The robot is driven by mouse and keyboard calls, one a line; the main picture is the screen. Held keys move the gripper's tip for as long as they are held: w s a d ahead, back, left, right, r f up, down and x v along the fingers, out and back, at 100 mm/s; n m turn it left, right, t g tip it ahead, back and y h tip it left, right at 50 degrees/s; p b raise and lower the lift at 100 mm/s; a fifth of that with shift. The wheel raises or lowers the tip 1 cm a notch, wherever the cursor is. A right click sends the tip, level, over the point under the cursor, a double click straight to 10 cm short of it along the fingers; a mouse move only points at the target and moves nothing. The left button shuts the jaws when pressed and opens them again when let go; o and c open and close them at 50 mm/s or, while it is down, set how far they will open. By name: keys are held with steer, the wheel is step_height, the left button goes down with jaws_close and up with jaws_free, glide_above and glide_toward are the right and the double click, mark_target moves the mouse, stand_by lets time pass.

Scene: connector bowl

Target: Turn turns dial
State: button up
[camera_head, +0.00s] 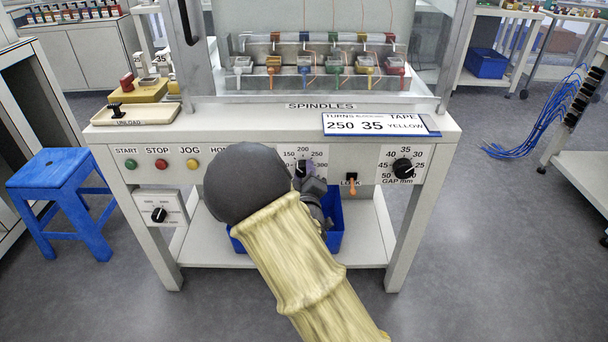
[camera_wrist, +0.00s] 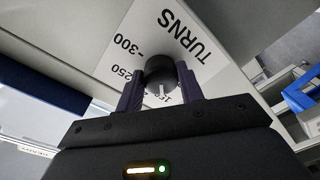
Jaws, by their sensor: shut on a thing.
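The turns dial is a round black knob (camera_wrist: 161,72) on a white plate marked TURNS, with 300 and 250 readable in the wrist view. Its white pointer line faces down in that view, toward my gripper's body and a partly hidden number. My gripper (camera_wrist: 160,80) has one dark finger on each side of the knob and is shut on it. In the head view, my arm and gripper (camera_head: 310,184) cover most of the dial; its scale plate (camera_head: 302,152) shows above. A card (camera_head: 381,124) on the bench reads turns 250, gap 35, tape yellow.
Right of the dial are a small lock lever (camera_head: 352,184) and the gap dial (camera_head: 403,168). On the left are the START, STOP and JOG buttons (camera_head: 161,165) and another black knob (camera_head: 159,214). A blue bin (camera_head: 335,241) sits on the shelf below.

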steer(key=shift+f+m, duration=0.1)
steer(key=shift+m, duration=0.2)
steer(key=m+b, duration=0.2)
steer(key=m, duration=0.1)
steer(key=shift+f, duration=0.1)
steer(key=m+b, duration=0.2)
steer(key=m, duration=0.3)
steer(key=shift+a+f+b, duration=0.1)
steer(key=shift+b, duration=0.25)
steer(key=m+b, duration=0.3)
steer(key=m, duration=0.2)
steer(key=shift+m+b, duration=0.3)
steer(key=shift+b, duration=0.1)
steer(key=shift+a+m+h+b, duration=0.1)
steer(key=shift+m+h+b, duration=0.2)
steer(key=shift+m+b, duration=1.25)
steer(key=shift+m+p, duration=0.35)
steer(key=shift+m, duration=0.1)
steer(key=o, duration=1)
steer(key=shift+s+r, duration=0.15)
steer(key=shift+r, duration=0.05)
